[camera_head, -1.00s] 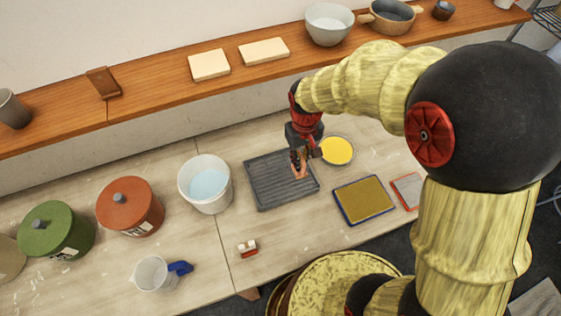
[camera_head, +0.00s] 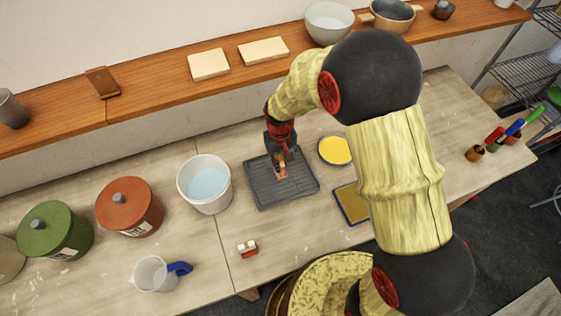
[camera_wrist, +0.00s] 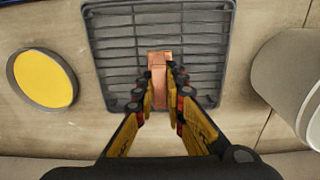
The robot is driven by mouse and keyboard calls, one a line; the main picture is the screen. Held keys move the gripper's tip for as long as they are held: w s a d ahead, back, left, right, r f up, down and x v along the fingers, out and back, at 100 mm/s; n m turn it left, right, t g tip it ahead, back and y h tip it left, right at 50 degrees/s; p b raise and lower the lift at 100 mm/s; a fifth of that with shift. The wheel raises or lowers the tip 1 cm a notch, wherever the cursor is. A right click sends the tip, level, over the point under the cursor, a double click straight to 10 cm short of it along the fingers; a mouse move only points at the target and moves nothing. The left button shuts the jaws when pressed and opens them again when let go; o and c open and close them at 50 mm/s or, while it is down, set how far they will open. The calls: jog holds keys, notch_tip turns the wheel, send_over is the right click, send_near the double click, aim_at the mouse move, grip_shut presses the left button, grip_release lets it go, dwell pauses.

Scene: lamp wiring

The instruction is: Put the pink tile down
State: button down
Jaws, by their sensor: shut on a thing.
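The pink tile (camera_wrist: 159,64) is a small pinkish-copper piece held between the fingers of my gripper (camera_wrist: 160,100) in the wrist view. In the head view the tile (camera_head: 282,172) shows below my gripper (camera_head: 280,158), over the middle of a dark grey slatted rack (camera_head: 262,194). The rack also fills the upper middle of the wrist view (camera_wrist: 104,60). I cannot tell whether the tile touches the slats. The tile's near part is hidden between the fingers.
A bowl of yellow liquid (camera_head: 336,150) stands right of the rack, and a white bucket of water (camera_head: 206,184) stands left of it. A blue-edged tray (camera_head: 350,203) is partly hidden by my arm. A small red-and-white block (camera_head: 247,248) and a blue-handled jug (camera_head: 152,274) are in front.

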jog(key=c, duration=1.8)
grip_release()
jog(key=shift+c, duration=0.2)
notch_tip(320, 180, up, 12)
jog(key=shift+r, duration=0.15)
